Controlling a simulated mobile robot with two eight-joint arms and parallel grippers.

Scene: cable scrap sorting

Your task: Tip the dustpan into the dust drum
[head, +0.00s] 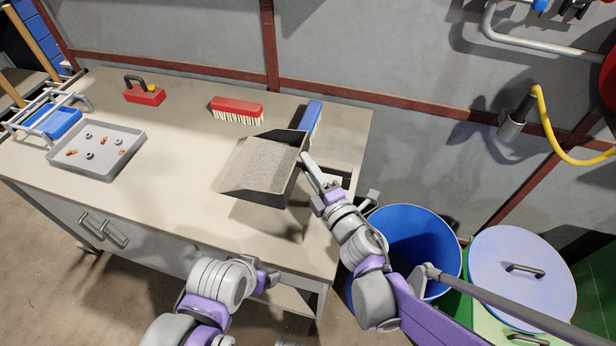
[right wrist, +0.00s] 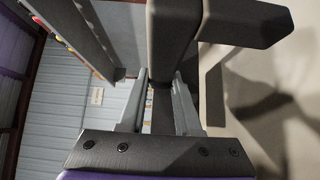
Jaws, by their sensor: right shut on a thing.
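The dark dustpan (head: 290,185) holds a layer of grey dust and is above the right part of the workbench, its open lip toward the left. My right gripper (head: 308,168) is shut on its handle at the pan's right end. In the right wrist view the two fingers (right wrist: 158,105) stand on either side of the dark handle (right wrist: 168,45). An open blue drum (head: 447,232) stands on the floor right of the bench, partly hidden behind my right arm; I cannot see a label on it. My left gripper (head: 268,281) is low by the bench's front edge, its fingers unclear.
The workbench (head: 185,185) carries a grey tray (head: 60,160) of small scrap, a red-headed brush (head: 237,109), a red block with a dark handle (head: 144,95) and a blue item (head: 311,115) behind the dustpan. A lidded drum (head: 510,285) stands right of the blue drum.

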